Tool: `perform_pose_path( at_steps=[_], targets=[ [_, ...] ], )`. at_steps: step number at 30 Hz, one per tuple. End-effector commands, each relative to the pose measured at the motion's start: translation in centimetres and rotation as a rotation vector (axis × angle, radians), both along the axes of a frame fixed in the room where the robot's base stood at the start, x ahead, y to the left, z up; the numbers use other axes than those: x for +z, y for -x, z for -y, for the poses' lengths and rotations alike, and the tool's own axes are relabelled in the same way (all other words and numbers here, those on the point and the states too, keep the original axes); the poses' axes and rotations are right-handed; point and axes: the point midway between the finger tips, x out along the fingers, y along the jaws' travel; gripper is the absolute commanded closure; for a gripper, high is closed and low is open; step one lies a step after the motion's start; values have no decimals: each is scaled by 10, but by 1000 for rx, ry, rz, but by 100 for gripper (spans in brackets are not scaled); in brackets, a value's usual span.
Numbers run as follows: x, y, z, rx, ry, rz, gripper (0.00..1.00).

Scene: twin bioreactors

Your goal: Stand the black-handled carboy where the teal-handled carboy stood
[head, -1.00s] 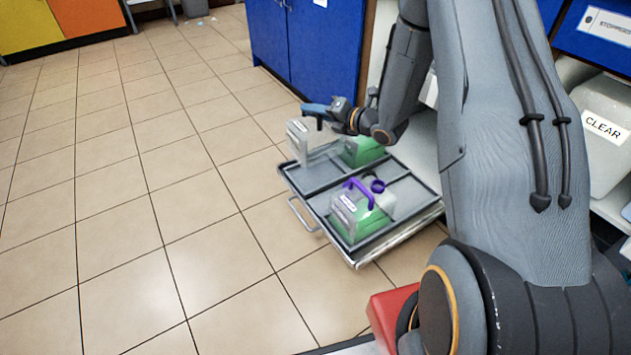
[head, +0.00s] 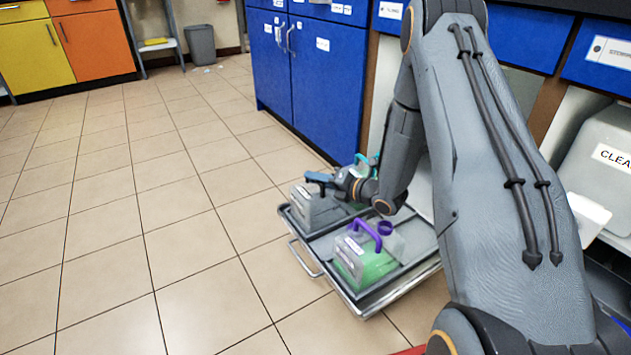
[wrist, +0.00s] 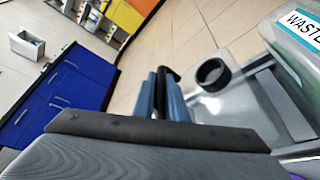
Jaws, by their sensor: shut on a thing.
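My gripper (head: 318,182) is shut on the black handle of the grey, clear-walled black-handled carboy (head: 314,210). The carboy is upright at the far-left part of the tray (head: 350,306); I cannot tell if its base touches. The wrist view shows my blue fingers (wrist: 162,97) on the handle beside its black cap (wrist: 212,73). The teal-handled carboy (head: 363,159) shows behind my gripper by its handle, its body mostly hidden. A carboy with a white and teal WASTE label (wrist: 303,30) is at the wrist view's right edge.
A purple-handled carboy (head: 366,256) with green liquid stands in the near part of the divided tray. Blue cabinets (head: 318,80) rise behind the tray. The tiled floor (head: 150,240) to the left is clear. A grey bin (head: 200,43) stands far back.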

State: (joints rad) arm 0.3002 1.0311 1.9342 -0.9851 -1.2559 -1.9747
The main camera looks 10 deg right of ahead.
Motion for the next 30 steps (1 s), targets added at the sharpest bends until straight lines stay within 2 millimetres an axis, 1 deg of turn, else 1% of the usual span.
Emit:
perform_pose_path(
  at_steps=[4,7,8,10,11,18,21,26,30],
  targets=[
    [1,0,0,-1,1,1,100],
    [-1,0,0,0,0,0,100],
    [-1,0,0,0,0,0,83],
    [-1,0,0,0,0,0,71],
    [-1,0,0,0,0,0,69],
    [0,0,0,0,0,0,69],
    [3,0,1,-1,0,1,69],
    [8,16,13,-3,1,-2,69],
    [15,39,29,-4,0,-2,69]
  ],
)
